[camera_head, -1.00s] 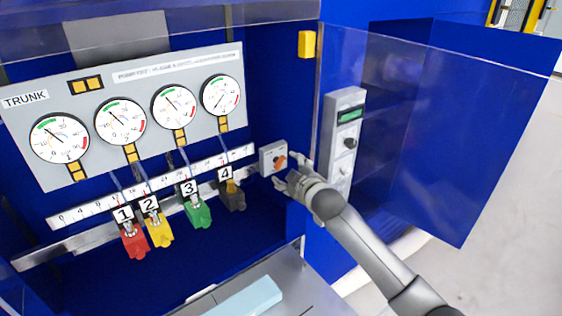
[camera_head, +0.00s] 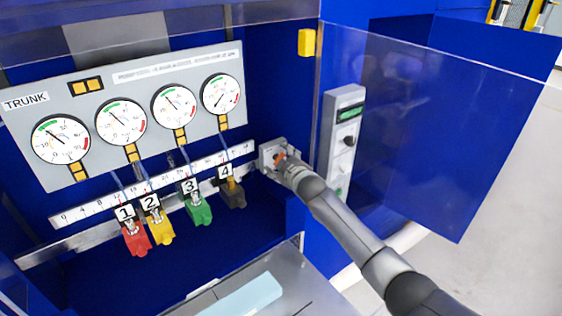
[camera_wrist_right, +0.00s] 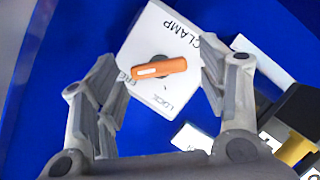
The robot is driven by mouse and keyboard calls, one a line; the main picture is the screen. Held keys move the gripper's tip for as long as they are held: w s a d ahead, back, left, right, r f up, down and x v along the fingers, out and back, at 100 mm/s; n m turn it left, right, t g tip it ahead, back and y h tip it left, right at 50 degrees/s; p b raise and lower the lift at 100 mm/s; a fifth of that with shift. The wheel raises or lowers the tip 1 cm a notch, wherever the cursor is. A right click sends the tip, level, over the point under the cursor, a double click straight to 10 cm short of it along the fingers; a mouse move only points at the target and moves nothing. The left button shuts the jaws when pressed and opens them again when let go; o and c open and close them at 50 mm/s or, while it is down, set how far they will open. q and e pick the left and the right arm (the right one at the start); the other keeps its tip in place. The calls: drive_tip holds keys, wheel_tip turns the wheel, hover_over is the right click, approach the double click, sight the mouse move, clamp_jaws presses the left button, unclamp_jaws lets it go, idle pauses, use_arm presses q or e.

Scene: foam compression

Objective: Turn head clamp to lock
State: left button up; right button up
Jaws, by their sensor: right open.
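The head clamp switch is a white box marked CLAMP (camera_wrist_right: 165,35) on the cabinet's blue side wall, and it also shows in the head view (camera_head: 268,150). It carries an orange knob (camera_wrist_right: 158,69) with a white stripe. The labels FREE and LOCK show below the knob, partly covered. My right gripper (camera_wrist_right: 158,75) is open, with its fingers on either side of the knob. I cannot tell whether they touch it. In the head view the right gripper (camera_head: 281,160) is in front of the box and hides part of it. My left gripper is not in view.
Four gauges (camera_head: 122,122) sit on the TRUNK panel at left. Below are numbered red (camera_head: 135,240), yellow (camera_head: 160,230), green (camera_head: 201,210) and black (camera_head: 233,194) blocks on a rail. A grey control box (camera_head: 345,130) and a transparent blue door (camera_head: 430,130) stand right.

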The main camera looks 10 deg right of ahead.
drive_tip(key=shift+c, duration=0.5)
drive_tip(key=c, duration=0.9)
use_arm(q)
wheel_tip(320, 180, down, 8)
drive_tip(key=b, duration=0.8)
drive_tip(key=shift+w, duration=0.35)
use_arm(e)
drive_tip(key=shift+a+f+n+t+h, duration=0.15)
drive_tip(key=shift+n+t+h, duration=0.2)
drive_tip(key=shift+n, duration=0.6)
drive_tip(key=shift+d+f+n+t+h, duration=0.15)
drive_tip(key=shift+n+t, duration=0.3)
drive_tip(key=shift+n, duration=0.45)
drive_tip(key=shift+a+f+n+t+h, duration=0.15)
drive_tip(key=shift+n+t+h, duration=0.2)
drive_tip(key=shift+n, duration=0.6)
drive_tip(key=shift+r, duration=0.1)
drive_tip(key=o, duration=1)
